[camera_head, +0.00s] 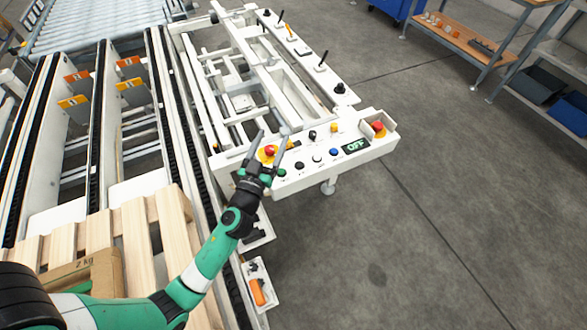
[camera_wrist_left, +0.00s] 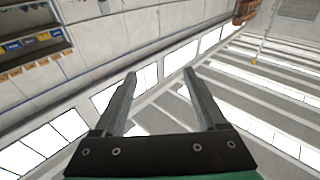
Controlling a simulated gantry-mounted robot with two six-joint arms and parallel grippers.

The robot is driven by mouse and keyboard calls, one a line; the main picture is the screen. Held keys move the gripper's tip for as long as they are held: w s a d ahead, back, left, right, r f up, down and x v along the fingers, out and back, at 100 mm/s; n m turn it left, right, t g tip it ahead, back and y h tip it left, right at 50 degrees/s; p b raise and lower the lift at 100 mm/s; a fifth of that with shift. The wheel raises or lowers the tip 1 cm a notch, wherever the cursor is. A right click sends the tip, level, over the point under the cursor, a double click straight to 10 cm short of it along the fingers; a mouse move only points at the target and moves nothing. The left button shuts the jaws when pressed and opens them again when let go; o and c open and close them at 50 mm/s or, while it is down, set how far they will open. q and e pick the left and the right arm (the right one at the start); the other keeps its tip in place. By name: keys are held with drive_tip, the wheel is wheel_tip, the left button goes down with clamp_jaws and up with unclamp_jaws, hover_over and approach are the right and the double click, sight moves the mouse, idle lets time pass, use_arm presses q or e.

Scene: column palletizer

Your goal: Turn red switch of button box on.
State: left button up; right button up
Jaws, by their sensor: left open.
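The white button box (camera_head: 304,178) sits at the near end of a white machine frame in the head view. Its top carries black, blue, green and yellow controls and a small display (camera_head: 356,145) reading OFF. One red knob on a yellow base (camera_head: 269,151) is at its left, and another red knob (camera_head: 378,127) is at its right end. My left gripper (camera_head: 273,133) is open and empty, its fingers pointing up in the picture around the left red knob. It also shows open in the left wrist view (camera_wrist_left: 159,73), where no button box is visible. My right gripper is out of view.
Conveyor rails with orange tabs (camera_head: 130,84) run along the left. A wooden pallet (camera_head: 150,225) with a cardboard box (camera_head: 85,275) is at lower left. Black levers (camera_head: 323,60) stand on the machine frame behind the box. The floor on the right is clear up to shelves.

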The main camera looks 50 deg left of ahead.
use_arm(q)
drive_tip(key=g+b, duration=0.2)
drive_tip(key=b, duration=0.5)
approach(268, 153)
drive_tip(key=d, duration=0.2)
drive_tip(key=x, duration=0.7)
drive_tip(key=s+a+x, duration=0.1)
drive_tip(key=x, duration=0.3)
drive_tip(key=shift+w+a+b, duration=0.2)
drive_tip(key=shift+a+b, duration=0.1)
drive_tip(key=shift+a, duration=0.05)
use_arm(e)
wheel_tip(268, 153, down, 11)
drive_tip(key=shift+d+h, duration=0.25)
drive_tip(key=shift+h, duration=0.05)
use_arm(q)
drive_tip(key=shift+f, duration=0.1)
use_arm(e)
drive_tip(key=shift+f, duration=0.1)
use_arm(q)
clamp_jaws()
